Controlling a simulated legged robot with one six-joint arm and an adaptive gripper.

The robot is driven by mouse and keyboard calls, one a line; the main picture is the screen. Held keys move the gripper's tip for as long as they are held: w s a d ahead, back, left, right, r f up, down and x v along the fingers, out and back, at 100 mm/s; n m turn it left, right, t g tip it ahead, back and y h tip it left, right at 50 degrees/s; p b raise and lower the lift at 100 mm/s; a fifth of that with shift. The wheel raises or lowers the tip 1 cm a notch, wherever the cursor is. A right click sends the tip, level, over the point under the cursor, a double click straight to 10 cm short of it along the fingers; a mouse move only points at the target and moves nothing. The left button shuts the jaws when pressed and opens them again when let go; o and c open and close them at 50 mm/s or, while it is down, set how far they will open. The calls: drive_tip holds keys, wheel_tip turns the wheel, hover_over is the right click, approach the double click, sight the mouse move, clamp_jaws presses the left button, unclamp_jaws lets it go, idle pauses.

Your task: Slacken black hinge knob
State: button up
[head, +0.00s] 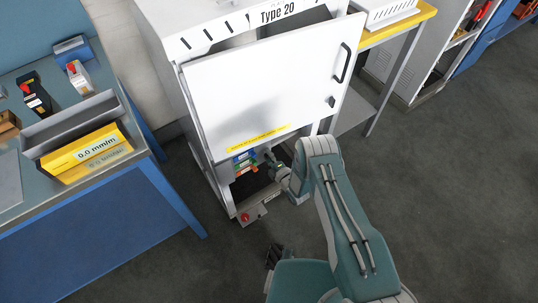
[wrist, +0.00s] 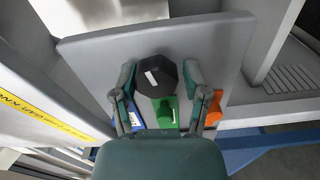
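The black hinge knob (wrist: 157,76) is a dark faceted knob with a white mark, on a grey plate (wrist: 220,45) in the wrist view. My gripper (wrist: 159,72) is open, with one finger on each side of the knob and a small gap showing at each side. In the head view my gripper (head: 272,162) reaches into the lower opening of the white Type 20 cabinet (head: 205,135). The knob cannot be made out there.
A green knob (wrist: 166,110), a blue part (wrist: 137,119) and an orange knob (wrist: 214,107) sit close below the black knob. The cabinet's white door panel (head: 265,85) hangs above my gripper. A blue workbench (head: 100,215) stands left; the floor at right is clear.

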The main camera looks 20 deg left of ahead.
drive_tip(key=shift+o, duration=0.3)
drive_tip(key=shift+a, duration=0.1)
drive_tip(key=shift+s+d, duration=0.2)
drive_tip(key=shift+d, duration=0.25)
drive_tip(key=v, duration=1.1)
drive_tip(key=shift+s+a+f, duration=0.1)
